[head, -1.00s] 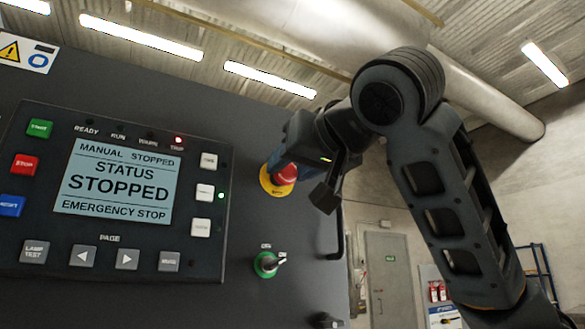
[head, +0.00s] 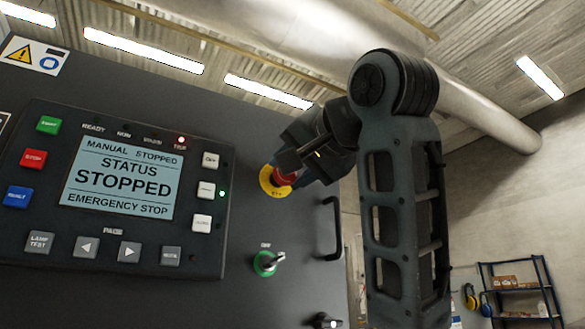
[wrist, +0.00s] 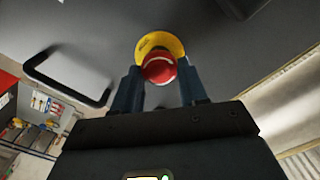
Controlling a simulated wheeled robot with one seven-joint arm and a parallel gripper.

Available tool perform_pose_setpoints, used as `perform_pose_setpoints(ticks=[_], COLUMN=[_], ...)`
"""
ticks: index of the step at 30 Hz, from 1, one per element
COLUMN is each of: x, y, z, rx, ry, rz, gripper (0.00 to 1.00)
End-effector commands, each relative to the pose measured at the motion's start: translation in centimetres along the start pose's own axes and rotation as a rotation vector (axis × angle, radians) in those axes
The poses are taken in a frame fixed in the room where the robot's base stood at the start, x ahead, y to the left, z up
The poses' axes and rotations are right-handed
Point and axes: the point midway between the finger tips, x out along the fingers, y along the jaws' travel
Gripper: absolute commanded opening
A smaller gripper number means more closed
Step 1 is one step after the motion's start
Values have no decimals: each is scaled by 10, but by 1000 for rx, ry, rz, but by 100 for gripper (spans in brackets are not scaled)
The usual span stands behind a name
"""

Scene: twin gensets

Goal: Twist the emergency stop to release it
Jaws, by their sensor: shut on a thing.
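The emergency stop is a red mushroom button (head: 284,178) on a yellow round plate (head: 270,184), on the dark panel right of the display. It also shows in the wrist view as a red button (wrist: 159,68) in front of the yellow plate (wrist: 160,43). My gripper (wrist: 158,80) has its two blue fingers on either side of the red button and is shut on it. In the head view my gripper (head: 290,165) covers part of the button. The display (head: 118,180) reads "MANUAL STOPPED", "STATUS STOPPED" and "EMERGENCY STOP". A red lamp (head: 181,139) is lit.
A green-based rotary switch (head: 266,262) sits below the button. A dark bar handle (head: 333,228) stands out from the panel at its right; it also shows in the wrist view (wrist: 62,80). A shelf (head: 520,290) is far off at the right.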

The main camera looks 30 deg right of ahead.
Motion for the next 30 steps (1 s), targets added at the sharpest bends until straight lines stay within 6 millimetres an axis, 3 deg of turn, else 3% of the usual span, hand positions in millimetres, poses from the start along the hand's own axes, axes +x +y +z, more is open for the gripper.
perform_pose_setpoints(ticks=[14,15,22,30], x=[0,0,0,-2], y=[1,1,1,0], z=[0,0,0,0], rx=[15,15,14,13], ry=[1,1,1,1], rz=[3,3,2,0], gripper=[12,46,67,67])
